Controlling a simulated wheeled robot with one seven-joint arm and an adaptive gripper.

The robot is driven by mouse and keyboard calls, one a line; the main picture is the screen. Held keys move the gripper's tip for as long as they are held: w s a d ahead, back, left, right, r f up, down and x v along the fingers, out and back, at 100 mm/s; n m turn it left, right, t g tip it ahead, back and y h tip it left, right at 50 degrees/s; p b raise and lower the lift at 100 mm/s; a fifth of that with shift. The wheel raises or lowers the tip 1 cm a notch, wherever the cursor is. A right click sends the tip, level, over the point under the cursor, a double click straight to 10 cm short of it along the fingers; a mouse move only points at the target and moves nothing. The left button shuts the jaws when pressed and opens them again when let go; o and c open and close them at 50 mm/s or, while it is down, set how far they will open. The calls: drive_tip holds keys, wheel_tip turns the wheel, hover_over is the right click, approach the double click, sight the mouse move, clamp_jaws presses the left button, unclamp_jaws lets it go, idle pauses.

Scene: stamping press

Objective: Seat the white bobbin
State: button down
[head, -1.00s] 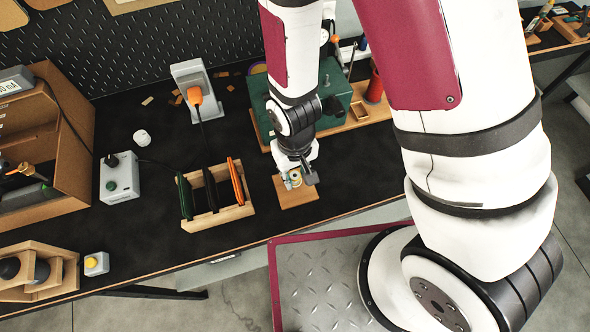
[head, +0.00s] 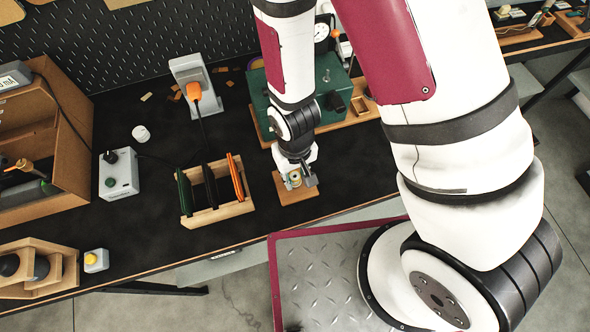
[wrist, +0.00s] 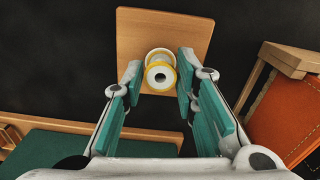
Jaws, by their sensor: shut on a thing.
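The white bobbin (wrist: 159,76) has yellow on its rim and a dark centre hole. In the wrist view it is between the teal finger pads of my gripper (wrist: 158,68), which is shut on it. It is over a small square wooden board (wrist: 190,30); I cannot tell whether it touches the board. In the head view, my gripper (head: 300,180) is low over the same board (head: 298,196) near the table's front edge. The bobbin is small and partly covered by the gripper there.
A wooden rack (head: 218,213) with dark and orange panels stands just left of the board. A green machine (head: 332,90) on a wooden base is behind my arm. A grey control box (head: 119,175) and white round piece (head: 140,133) lie further left. Black tabletop is clear right of the board.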

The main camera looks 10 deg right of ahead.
drive_tip(key=shift+f, duration=0.35)
drive_tip(key=c, duration=1.2)
unclamp_jaws()
drive_tip(key=shift+r, duration=0.1)
wheel_tip(320, 180, up, 12)
